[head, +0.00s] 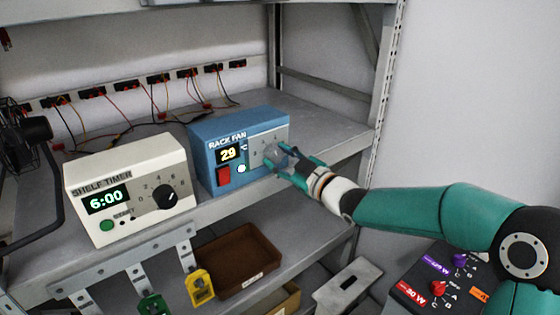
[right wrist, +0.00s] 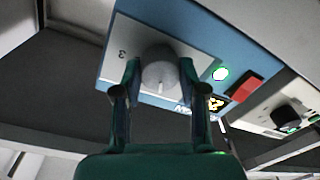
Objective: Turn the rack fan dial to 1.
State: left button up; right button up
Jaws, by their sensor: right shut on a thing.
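The blue rack fan box (head: 215,133) stands on the shelf, its display (head: 228,153) reading 29. My right gripper (head: 279,158) is at the right part of its front panel, shut on the grey fan dial (right wrist: 159,70). In the right wrist view, the two fingers of the right gripper (right wrist: 159,78) lie on either side of the dial. A light pointer line on the dial points down in that view; a 3 shows on the plate at its left. The number the dial points to cannot be told. My left gripper is not in view.
A white shelf timer (head: 130,180) showing 6:00 stands left of the fan box. A red switch (head: 223,176) sits below the fan display. A black fan (head: 22,135) is at far left.

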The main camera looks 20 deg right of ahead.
jog(key=o, duration=1.1)
jog(key=shift+o, duration=0.2)
jog(key=v, duration=1.2)
jog(key=shift+a+f, duration=0.1)
jog(key=shift+f, duration=0.05)
